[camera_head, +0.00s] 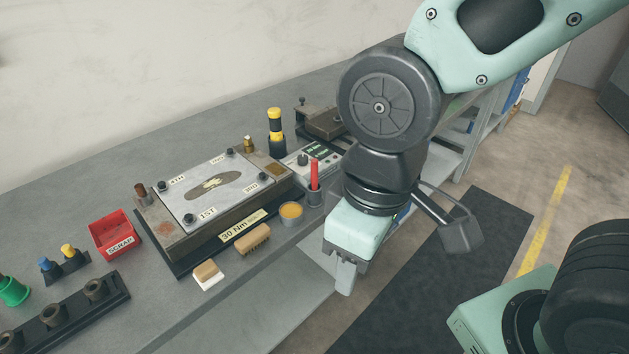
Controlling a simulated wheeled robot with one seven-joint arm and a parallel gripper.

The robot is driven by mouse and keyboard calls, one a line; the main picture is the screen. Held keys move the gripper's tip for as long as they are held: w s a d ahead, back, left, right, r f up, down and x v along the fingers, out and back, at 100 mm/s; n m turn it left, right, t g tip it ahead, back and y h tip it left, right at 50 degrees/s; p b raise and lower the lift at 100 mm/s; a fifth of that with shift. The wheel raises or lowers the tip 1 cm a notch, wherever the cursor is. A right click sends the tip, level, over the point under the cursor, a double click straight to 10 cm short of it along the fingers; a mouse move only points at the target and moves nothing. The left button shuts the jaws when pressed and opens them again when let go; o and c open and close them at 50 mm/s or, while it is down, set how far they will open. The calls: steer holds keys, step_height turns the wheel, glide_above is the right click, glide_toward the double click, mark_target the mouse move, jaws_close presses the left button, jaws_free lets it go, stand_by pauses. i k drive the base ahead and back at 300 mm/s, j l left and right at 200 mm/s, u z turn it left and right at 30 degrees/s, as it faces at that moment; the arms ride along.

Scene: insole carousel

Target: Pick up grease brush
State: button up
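A red-handled tool (314,174), likely the grease brush, stands upright in a small grey cup (314,197) at the front edge of the bench. Its lower end is hidden in the cup. A small tin of yellow-brown grease (291,211) stands just left of it. A wooden block brush with bristles (253,238) lies further left. My gripper (345,278) points down beyond the bench's front edge, to the right of and below the cup in the picture. It touches none of these things. Its finger gap cannot be made out from this angle.
A plate fixture (160,232) fills the middle of the bench (190,311). Behind the cup are a control box (312,157) and a yellow-black bottle (275,130). A red scrap bin (113,236) stands left. A sponge block (207,272) lies in front.

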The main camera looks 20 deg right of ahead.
mark_target(313, 162)
steer(key=i+l+u, duration=0.1)
steer(key=u, duration=0.35)
steer(key=l+u, duration=0.2)
steer(key=u, duration=0.2)
steer(key=l+u, duration=0.2)
steer(key=u, duration=0.25)
steer(key=i+l, duration=0.05)
